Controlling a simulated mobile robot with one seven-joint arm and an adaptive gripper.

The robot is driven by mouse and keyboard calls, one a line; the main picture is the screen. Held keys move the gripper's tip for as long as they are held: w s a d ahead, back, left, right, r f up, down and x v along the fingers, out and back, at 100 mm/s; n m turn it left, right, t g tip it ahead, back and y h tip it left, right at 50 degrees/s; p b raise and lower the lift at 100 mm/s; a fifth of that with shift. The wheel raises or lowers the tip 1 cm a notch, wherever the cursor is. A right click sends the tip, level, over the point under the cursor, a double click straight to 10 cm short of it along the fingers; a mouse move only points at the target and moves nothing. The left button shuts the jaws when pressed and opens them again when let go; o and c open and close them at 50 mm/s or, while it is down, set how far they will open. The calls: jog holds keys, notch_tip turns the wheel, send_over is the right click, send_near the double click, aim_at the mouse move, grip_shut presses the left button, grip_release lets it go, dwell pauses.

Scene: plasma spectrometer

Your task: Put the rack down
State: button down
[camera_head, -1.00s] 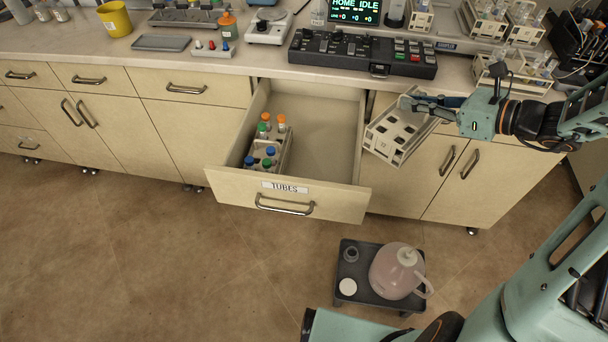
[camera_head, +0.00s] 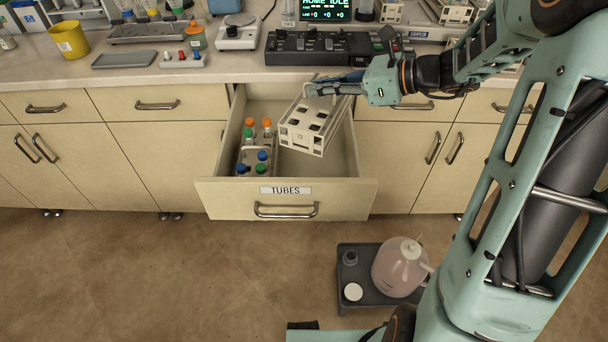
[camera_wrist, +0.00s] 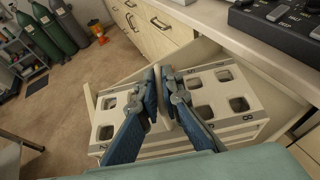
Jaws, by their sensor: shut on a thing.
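The rack (camera_head: 309,127) is white with several empty square holes. My gripper (camera_head: 334,86) is shut on its upper part and holds it tilted over the right half of the open drawer labelled TUBES (camera_head: 229,193). In the wrist view my gripper (camera_wrist: 161,92) is closed around the middle of the rack (camera_wrist: 209,82), between two rows of holes. A second rack (camera_head: 244,154) with blue, green and orange capped tubes stands in the drawer's left half. I cannot tell whether the held rack touches the drawer.
The bench top (camera_head: 190,75) above carries a black control panel (camera_head: 330,48) close behind my gripper. The drawer floor around the held rack looks clear. A dark low stand (camera_head: 350,273) with a pinkish jug (camera_head: 398,266) is on the floor.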

jog(key=shift+a+f, duration=0.15)
jog(key=shift+f, duration=0.15)
notch_tip(320, 180, down, 18)
jog(key=b, duration=0.4)
jog(key=shift+r, duration=0.35)
jog(key=c, duration=2.5)
grip_release()
jog(key=shift+f, duration=0.2)
jog(key=shift+c, duration=0.2)
jog(key=o, duration=0.4)
